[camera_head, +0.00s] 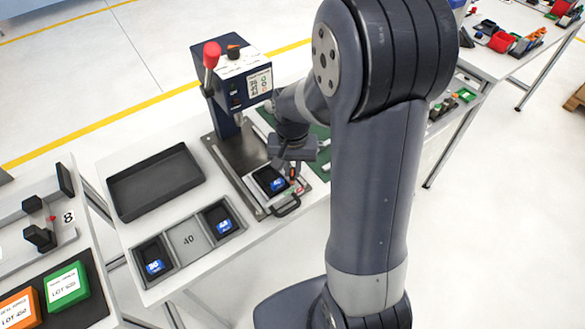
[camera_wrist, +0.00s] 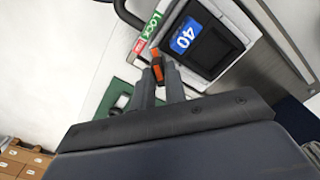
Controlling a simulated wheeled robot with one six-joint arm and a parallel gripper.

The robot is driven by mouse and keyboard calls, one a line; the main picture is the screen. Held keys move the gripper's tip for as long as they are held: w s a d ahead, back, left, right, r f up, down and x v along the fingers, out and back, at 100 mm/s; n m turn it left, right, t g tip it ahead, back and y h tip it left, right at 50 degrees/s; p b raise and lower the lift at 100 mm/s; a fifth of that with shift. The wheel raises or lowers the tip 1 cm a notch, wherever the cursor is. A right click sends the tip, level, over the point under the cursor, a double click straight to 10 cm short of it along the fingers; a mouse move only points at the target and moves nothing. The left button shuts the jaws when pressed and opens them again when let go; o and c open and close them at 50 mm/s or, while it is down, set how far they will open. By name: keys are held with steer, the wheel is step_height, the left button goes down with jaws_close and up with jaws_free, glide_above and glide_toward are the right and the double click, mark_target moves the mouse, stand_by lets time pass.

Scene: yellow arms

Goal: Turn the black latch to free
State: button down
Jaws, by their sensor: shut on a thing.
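The black latch (camera_wrist: 157,68), with orange parts, is between the two fingers of my gripper (camera_wrist: 158,80) in the wrist view. My gripper is shut on it, and the fingers hide part of the latch. A green LOCK label (camera_wrist: 151,25) and a red label (camera_wrist: 139,46) lie just beyond the latch. Beside it, a black block with a blue 40 label (camera_wrist: 205,47) sits in the light fixture. In the head view my gripper (camera_head: 293,171) is at the right side of this fixture, and the latch is too small to make out.
A dark press with a red-knobbed lever (camera_head: 211,56) stands behind the fixture. A black handle (camera_head: 287,207) sticks out in front. An empty black tray (camera_head: 155,181) and a grey tray marked 40 (camera_head: 188,240), holding two blue-labelled blocks, lie to the left.

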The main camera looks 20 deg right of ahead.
mark_target(292, 171)
steer(key=n, duration=0.4)
steer(key=shift+b, duration=0.3)
steer(key=shift+n, duration=1.8)
steer(key=c, duration=1.4)
jaws_free()
steer(key=shift+c, duration=0.2)
step_height(292, 171, up, 11)
steer(key=shift+b, duration=0.3)
steer(key=shift+f, duration=0.15)
